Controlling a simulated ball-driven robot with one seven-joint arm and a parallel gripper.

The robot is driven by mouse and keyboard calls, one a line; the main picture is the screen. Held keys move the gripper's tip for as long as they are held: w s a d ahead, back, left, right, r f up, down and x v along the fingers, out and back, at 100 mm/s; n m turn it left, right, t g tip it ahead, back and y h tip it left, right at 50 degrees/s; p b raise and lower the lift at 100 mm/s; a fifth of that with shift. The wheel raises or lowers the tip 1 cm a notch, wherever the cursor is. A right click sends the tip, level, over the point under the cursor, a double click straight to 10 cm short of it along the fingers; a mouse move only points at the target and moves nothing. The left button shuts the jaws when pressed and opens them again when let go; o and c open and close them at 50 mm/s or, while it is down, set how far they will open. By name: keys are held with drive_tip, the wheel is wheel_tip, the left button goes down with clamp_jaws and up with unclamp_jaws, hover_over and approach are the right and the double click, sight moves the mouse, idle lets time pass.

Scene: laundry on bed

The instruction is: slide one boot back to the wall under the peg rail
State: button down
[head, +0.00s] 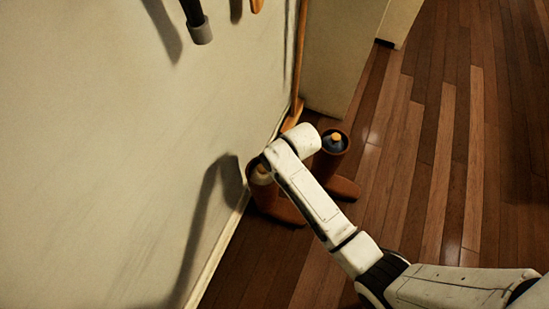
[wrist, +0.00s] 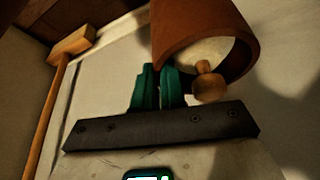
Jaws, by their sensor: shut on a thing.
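Two brown boots stand on the wood floor by the wall in the head view. The left boot (head: 278,208) is against or very close to the baseboard and holds a pale insert. The right boot (head: 343,187) stands a little farther out, with a dark insert and an orange knob. My gripper (wrist: 158,75), with teal fingers, is shut at the rim of a brown boot shaft (wrist: 222,25) in the wrist view. That boot holds a pale insert with a wooden knob (wrist: 208,84), like the left boot. My arm hides the gripper in the head view.
Dark items (head: 199,28) hang on the wall (head: 100,150) at the upper left. The wood floor (head: 440,150) to the right is clear.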

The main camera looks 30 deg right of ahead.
drive_tip(key=c, duration=1.1)
unclamp_jaws()
drive_tip(key=shift+r, duration=0.1)
drive_tip(key=p+v, duration=0.5)
drive_tip(key=v, duration=0.5)
drive_tip(key=shift+s+r, duration=0.15)
drive_tip(key=shift+r, duration=0.05)
